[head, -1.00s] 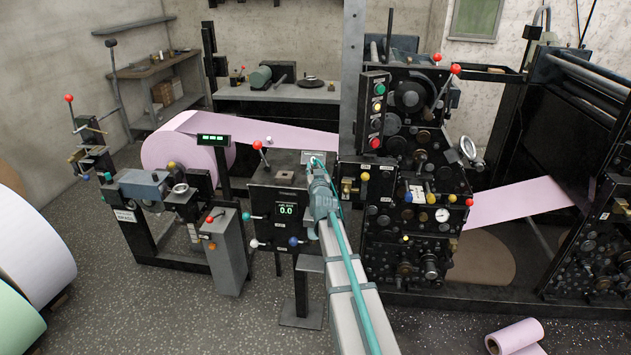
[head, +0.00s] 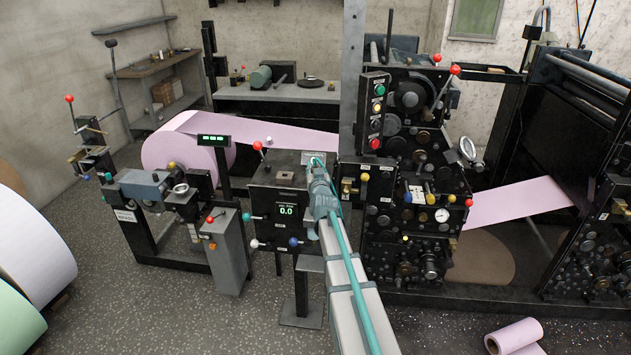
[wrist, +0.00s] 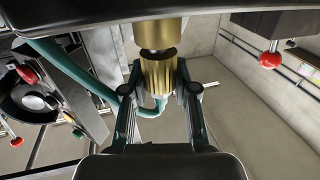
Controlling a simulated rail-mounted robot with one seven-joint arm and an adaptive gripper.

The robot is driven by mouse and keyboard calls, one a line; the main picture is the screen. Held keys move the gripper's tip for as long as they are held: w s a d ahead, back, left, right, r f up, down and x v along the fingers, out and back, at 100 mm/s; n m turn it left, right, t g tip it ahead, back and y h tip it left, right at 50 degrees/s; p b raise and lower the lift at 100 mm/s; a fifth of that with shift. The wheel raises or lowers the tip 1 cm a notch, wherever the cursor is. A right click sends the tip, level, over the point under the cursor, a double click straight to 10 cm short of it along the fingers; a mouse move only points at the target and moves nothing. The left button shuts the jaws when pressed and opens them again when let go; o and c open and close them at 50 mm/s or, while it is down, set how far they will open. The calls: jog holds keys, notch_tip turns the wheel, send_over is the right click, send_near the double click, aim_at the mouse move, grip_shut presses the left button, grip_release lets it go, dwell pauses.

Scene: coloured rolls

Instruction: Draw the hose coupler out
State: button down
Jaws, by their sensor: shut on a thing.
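The hose coupler (wrist: 159,78) is a ribbed brass sleeve in the middle of the wrist view. My gripper (wrist: 158,88) is shut on it, one dark finger on each side. Right above it in the picture is a smooth brass fitting (wrist: 160,31). A teal hose (wrist: 68,66) curves in from the left and passes behind the fingers. In the head view my wrist hides the coupler and the fitting, beside the black control panel (head: 262,218).
The black press (head: 410,230) with knobs and a gauge stands close to the right of my arm. A pink web (head: 270,133) runs behind it. In the wrist view a red knob (wrist: 270,60) hangs at the right. Open floor lies in front.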

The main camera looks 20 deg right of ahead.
jog(key=shift+r+p, duration=2.05)
jog(key=shift+r, duration=0.25)
